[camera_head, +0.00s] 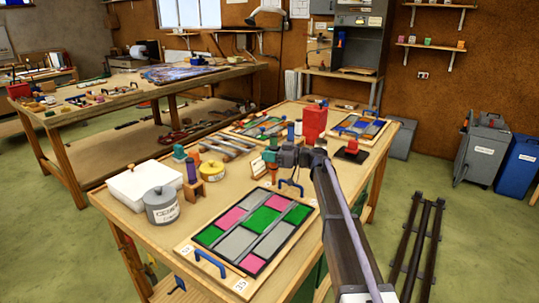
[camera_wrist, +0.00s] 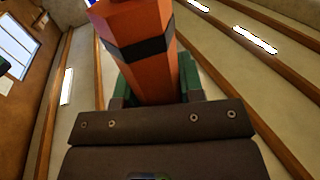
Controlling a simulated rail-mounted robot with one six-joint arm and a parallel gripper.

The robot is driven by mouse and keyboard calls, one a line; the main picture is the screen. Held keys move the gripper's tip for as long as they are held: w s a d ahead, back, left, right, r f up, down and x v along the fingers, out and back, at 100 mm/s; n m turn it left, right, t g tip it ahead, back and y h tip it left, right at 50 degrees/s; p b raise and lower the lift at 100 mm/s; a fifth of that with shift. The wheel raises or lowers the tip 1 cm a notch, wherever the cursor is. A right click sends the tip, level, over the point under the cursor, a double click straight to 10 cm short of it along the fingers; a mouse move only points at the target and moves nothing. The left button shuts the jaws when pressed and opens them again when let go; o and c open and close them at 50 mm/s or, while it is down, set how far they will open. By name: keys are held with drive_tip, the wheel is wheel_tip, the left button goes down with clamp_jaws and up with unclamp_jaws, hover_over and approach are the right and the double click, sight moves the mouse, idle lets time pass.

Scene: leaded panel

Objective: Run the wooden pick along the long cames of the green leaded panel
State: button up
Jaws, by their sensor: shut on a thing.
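My gripper (camera_head: 271,156) is just beyond the far edge of the front leaded panel (camera_head: 254,229), above the bench. Its green fingers, also in the wrist view (camera_wrist: 155,90), are shut on an orange-brown faceted handle with a black band (camera_wrist: 140,45), apparently the wooden pick. In the head view the handle (camera_head: 274,172) hangs roughly upright below the fingers. I cannot make out its tip or whether it touches anything. The front panel has green, pink and grey panes between dark cames. It lies in a wooden frame with blue handles.
A grey tin (camera_head: 161,206), white box (camera_head: 142,187), yellow roll (camera_head: 212,171) and purple tool in a block (camera_head: 190,170) stand left of the panel. A red container (camera_head: 314,124) and a black stand (camera_head: 351,153) are behind. Another leaded panel (camera_head: 359,127) lies at the far right.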

wheel_tip(320, 180, up, 3)
drive_tip(key=shift+f+p, duration=0.1)
drive_tip(key=shift+p, duration=0.95)
drive_tip(key=s+d, duration=0.7)
drive_tip(key=d, duration=0.1)
drive_tip(key=f+b, duration=0.5)
drive_tip(key=shift+w+a+f, duration=0.15)
drive_tip(key=shift+w+f, duration=0.05)
drive_tip(key=shift+w, duration=0.15)
drive_tip(key=shift+f+b, duration=0.35)
drive_tip(key=shift+b, duration=0.25)
idle(0.4)
drive_tip(key=shift+s+a, duration=0.1)
drive_tip(key=shift+s, duration=0.05)
drive_tip(key=shift+s+a, duration=0.5)
drive_tip(key=shift+s, duration=0.1)
